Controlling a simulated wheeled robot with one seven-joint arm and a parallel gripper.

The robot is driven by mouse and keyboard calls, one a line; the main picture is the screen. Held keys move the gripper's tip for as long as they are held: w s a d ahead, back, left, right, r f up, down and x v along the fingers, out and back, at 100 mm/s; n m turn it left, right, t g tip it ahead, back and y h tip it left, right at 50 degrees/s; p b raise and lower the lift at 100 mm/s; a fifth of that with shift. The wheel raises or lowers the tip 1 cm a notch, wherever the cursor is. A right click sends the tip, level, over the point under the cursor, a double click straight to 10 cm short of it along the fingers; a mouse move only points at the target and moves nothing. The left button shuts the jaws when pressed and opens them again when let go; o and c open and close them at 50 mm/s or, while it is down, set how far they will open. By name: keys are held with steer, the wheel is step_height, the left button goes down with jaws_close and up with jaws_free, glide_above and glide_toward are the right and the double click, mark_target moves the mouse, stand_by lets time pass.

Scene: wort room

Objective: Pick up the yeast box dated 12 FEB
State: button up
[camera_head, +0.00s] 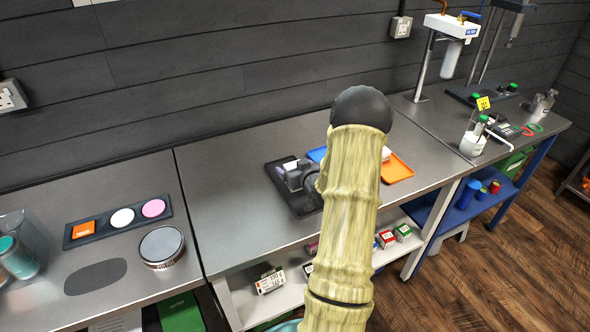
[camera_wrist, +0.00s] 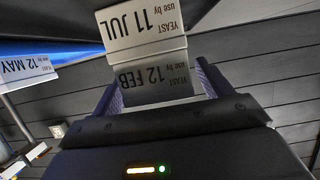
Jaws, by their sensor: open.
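The yeast box dated 12 FEB (camera_wrist: 152,80) shows in the wrist view, its label upside down and shaded. It lies between the two purple-padded fingers of my gripper (camera_wrist: 158,88), which is open. I cannot tell whether the pads touch it. A box dated 11 JUL (camera_wrist: 143,24) adjoins it directly above in the picture. A box dated 12 MAY (camera_wrist: 25,71) shows at the left, by a blue surface. In the head view my gripper (camera_head: 300,178) is over the black tray (camera_head: 276,176); my arm hides much there, and the dates are unreadable.
A blue tray (camera_head: 316,154) and an orange tray (camera_head: 399,170) stand beside the black tray, partly behind my arm. Several small boxes stand on the shelf (camera_head: 292,297) below. A dark wall (camera_head: 240,60) rises behind the bench. The steel top (camera_head: 225,190) left of the trays is clear.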

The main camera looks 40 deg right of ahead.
steer(key=shift+w+d+f, duration=0.15)
steer(key=shift+w+f, duration=0.1)
steer(key=shift+w, duration=0.4)
steer(key=c, duration=1.1)
